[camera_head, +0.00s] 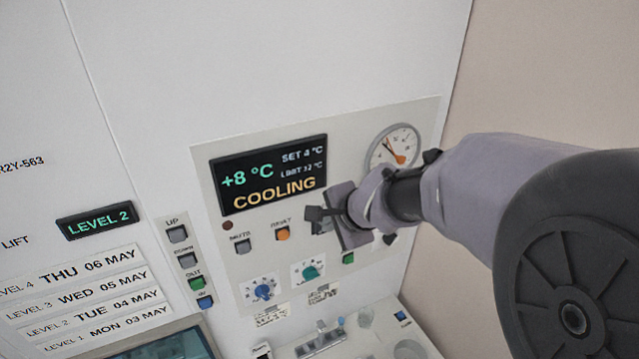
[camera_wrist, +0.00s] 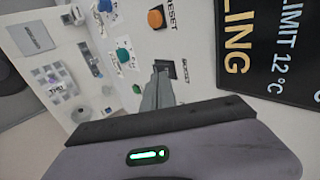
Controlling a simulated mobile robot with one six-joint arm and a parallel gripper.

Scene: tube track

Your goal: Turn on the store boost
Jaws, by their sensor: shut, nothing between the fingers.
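The control panel (camera_head: 215,205) has a black display (camera_head: 268,175) reading +8 °C and COOLING. My gripper (camera_head: 322,217) is shut and empty, close to the panel right of the orange RESET button (camera_head: 282,233). In the wrist view the closed fingertips (camera_wrist: 162,72) lie over or right by a dark switch (camera_wrist: 169,67). A label beside it seems to read BOOST. The fingers cover part of the switch, so I cannot tell its position or whether they touch it. In the head view my gripper mostly hides it.
A grey MUTE button (camera_head: 242,246), a blue knob (camera_head: 263,291), a teal knob (camera_head: 310,271) and a green button (camera_head: 348,257) sit close around. A round gauge (camera_head: 392,148) is at upper right. A lift button column (camera_head: 187,260) stands left. A shelf with small items is below.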

